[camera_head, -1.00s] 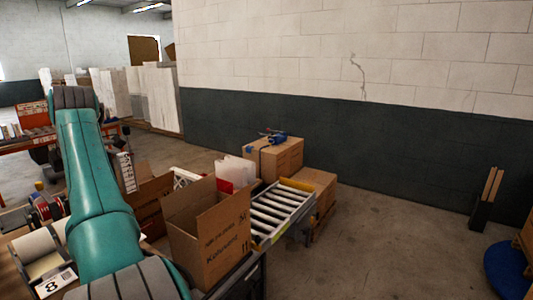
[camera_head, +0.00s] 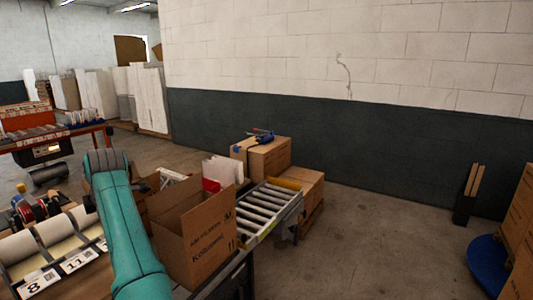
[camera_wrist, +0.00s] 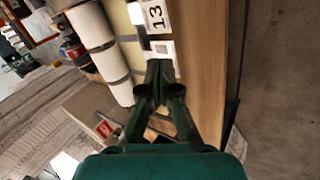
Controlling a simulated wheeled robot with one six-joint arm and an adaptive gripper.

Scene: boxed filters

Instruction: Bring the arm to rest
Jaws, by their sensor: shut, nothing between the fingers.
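My teal arm (camera_head: 130,235) reaches up from the bottom edge in the head view, its grey joint next to the open carton. My gripper (camera_wrist: 160,68) shows in the wrist view with its dark green fingers drawn together at the tips and nothing between them. It is over or near a wooden surface (camera_wrist: 200,60). I cannot make out the gripper in the head view.
White filter rolls (camera_wrist: 92,25) lie in a rack with number labels, also at the head view's lower left (camera_head: 60,232). An open cardboard carton (camera_head: 200,235) stands right of my arm, before a roller conveyor (camera_head: 268,208). Bare floor (camera_head: 370,230) lies to the right.

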